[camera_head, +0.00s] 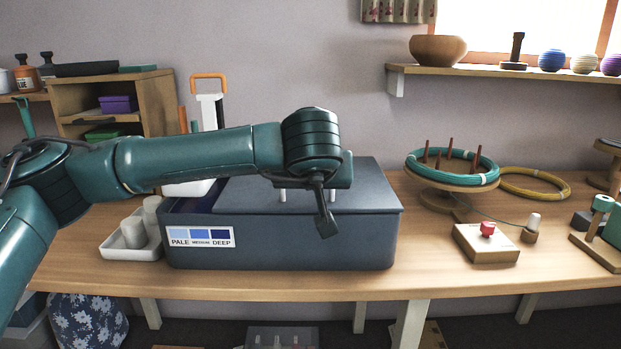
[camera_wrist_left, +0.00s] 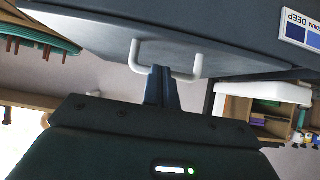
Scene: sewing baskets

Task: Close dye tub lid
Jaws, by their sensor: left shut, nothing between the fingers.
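The dye tub (camera_head: 300,241) is a dark grey-blue box on the table, with a PALE, MEDIUM, DEEP label on its front. Its flat grey lid (camera_head: 375,190) covers the middle and right of the top. A strip at the left end is uncovered and shows dark blue inside. The lid's white handle (camera_head: 283,195) is partly hidden behind my left arm. In the wrist view the handle (camera_wrist_left: 137,58) stands close to my left gripper (camera_wrist_left: 162,72), whose fingers are shut and empty. The fingertips overlap the handle's bar; I cannot tell whether they touch it.
A white tray (camera_head: 118,252) with pale cylinders stands left of the tub. A teal ring on a pegged stand (camera_head: 452,180), a yellow ring (camera_head: 536,184) and a wooden block with a red knob (camera_head: 486,244) are to the right. Shelves hold bottles and boxes behind left.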

